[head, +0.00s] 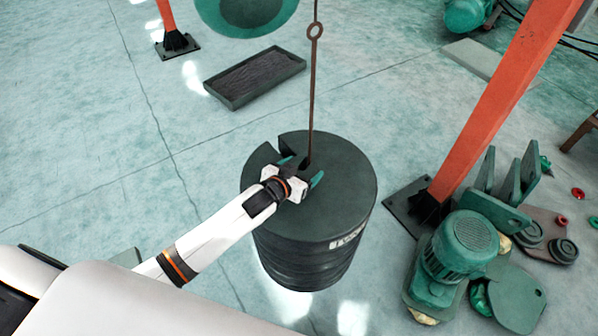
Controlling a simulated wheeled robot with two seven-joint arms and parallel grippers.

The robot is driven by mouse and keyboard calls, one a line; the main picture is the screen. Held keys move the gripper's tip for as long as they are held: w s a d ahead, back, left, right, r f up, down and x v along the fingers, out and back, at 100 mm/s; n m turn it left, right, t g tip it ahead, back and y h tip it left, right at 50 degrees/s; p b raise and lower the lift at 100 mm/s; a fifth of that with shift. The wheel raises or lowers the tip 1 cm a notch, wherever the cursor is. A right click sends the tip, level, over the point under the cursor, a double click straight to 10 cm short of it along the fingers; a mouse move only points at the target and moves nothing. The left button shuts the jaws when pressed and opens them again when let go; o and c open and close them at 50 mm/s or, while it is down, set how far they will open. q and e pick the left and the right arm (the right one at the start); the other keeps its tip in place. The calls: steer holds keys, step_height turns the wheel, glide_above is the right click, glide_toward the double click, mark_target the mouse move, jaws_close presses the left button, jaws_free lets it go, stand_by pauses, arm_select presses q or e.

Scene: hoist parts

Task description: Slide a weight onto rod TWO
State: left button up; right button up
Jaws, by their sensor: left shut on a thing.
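A dark round slotted weight (345,175) forms the top of a stack of dark weights (310,265). Its slot opens toward the back left. A thin rusty rod (313,85) with a ring in it comes down to the middle of the top weight, at the slot's inner end. A pale label with unclear writing is on the stack's side. My left gripper (301,170) is on the top weight beside the rod, its teal fingers shut on that weight. The grip itself is partly hidden by the gripper body. My right gripper is not in view.
An orange post (500,105) on a dark base plate stands to the right. A green motor (460,250) and loose plates lie near it. A dark tray (254,77) lies behind the stack. A green round body (246,12) is at the top edge.

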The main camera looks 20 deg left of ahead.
mark_target(309, 165)
arm_select(q)
steer(key=shift+w+d+r+b, duration=0.15)
steer(key=shift+w+d+b, duration=0.05)
steer(key=shift+w, duration=0.65)
steer(key=shift+w+d+r+b, duration=0.15)
steer(key=shift+w+d, duration=0.05)
steer(key=shift+w, duration=0.8)
steer(key=shift+f, duration=0.2)
steer(key=shift+f+b, duration=0.9)
steer(key=shift+f, duration=0.1)
steer(key=shift+f, duration=0.1)
steer(key=shift+f, duration=0.25)
steer(key=shift+f, duration=0.1)
